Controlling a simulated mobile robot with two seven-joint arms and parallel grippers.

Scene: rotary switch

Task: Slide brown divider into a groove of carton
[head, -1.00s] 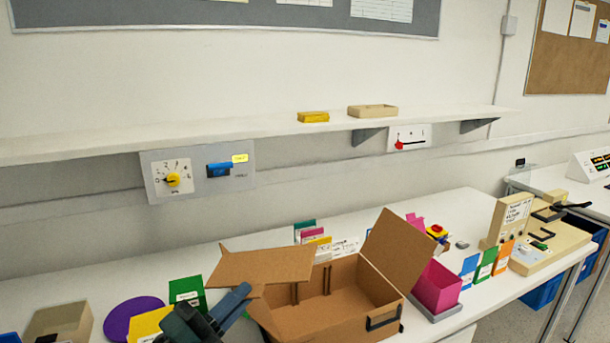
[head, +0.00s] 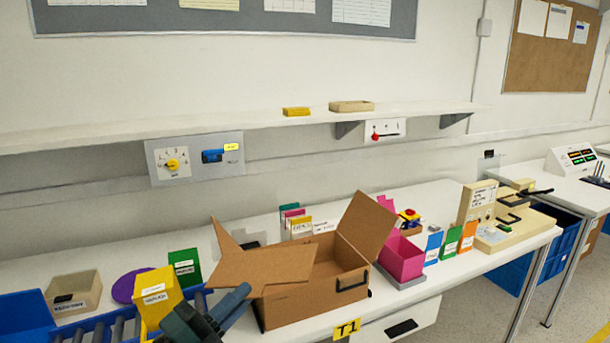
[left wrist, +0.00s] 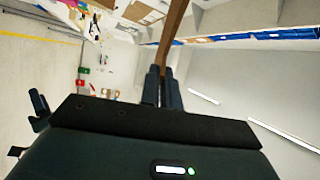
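The open brown carton (head: 310,302) stands on the white bench in the head view, with a raised right flap (head: 368,224) and a dark handle on its side. My left gripper (head: 243,297) is at the carton's left. The brown divider (head: 275,267), a flat board, lies across the left part of the carton's opening and hides much of the inside, including the grooves. In the left wrist view my left gripper (left wrist: 162,85) is shut on the thin brown divider (left wrist: 175,35), seen nearly edge-on. Whether the divider touches the carton I cannot tell. My right gripper is not in view.
A yellow card box (head: 157,294), green card (head: 185,267) and beige bin (head: 75,292) stand left of the carton. A pink box (head: 402,258) stands close on its right. A shelf (head: 230,124) runs along the wall above.

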